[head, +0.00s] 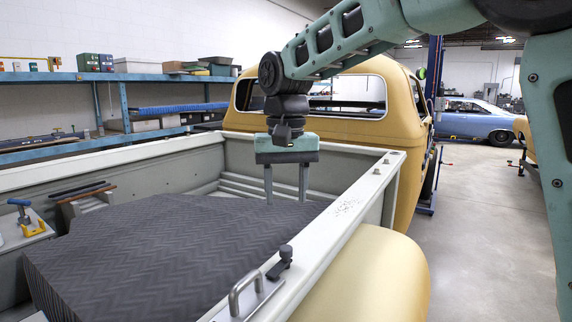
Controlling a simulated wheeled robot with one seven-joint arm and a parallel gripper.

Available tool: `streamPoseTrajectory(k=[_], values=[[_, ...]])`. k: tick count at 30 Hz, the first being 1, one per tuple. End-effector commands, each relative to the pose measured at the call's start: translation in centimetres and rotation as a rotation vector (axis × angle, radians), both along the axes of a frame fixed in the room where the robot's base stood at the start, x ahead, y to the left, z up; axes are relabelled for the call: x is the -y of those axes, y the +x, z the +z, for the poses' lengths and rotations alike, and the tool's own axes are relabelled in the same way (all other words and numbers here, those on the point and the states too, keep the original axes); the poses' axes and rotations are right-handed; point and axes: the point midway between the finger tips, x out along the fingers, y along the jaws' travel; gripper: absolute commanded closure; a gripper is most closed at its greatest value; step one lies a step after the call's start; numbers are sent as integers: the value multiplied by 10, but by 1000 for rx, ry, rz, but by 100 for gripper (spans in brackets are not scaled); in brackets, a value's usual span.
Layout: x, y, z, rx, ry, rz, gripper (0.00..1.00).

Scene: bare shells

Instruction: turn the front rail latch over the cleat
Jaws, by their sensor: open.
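On the right bed rail (335,222) of a yellow truck sits a small dark fitting with a knob (285,257), which looks like the latch. Beside it, toward the bottom of the picture, is a silver U-shaped bar (243,292) on a plate, possibly the cleat. The two look apart; the dark fitting is not over the bar. My gripper (286,198) points down above the truck bed with its two fingers spread and nothing between them. It is beyond the dark fitting, toward the cab.
A dark chevron-patterned cover (150,250) fills much of the bed. At left, a pale block (22,236) carries a blue-handled piece (20,208) and a yellow fitting (33,224). The yellow cab (320,125) stands behind my gripper. Open floor (480,230) lies to the right.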

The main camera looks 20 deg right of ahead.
Motion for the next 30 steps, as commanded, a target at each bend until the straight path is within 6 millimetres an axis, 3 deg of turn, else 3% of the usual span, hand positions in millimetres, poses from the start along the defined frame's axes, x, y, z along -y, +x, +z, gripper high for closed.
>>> streamPoseTrajectory(k=[3, 10, 17, 30], values=[[0, 1, 25, 4, 1, 0, 53], [0, 0, 55, 1, 1, -1, 53], [0, 0, 61, 0, 0, -1, 53], [-5, -5, 54, -2, 5, 24, 53]])
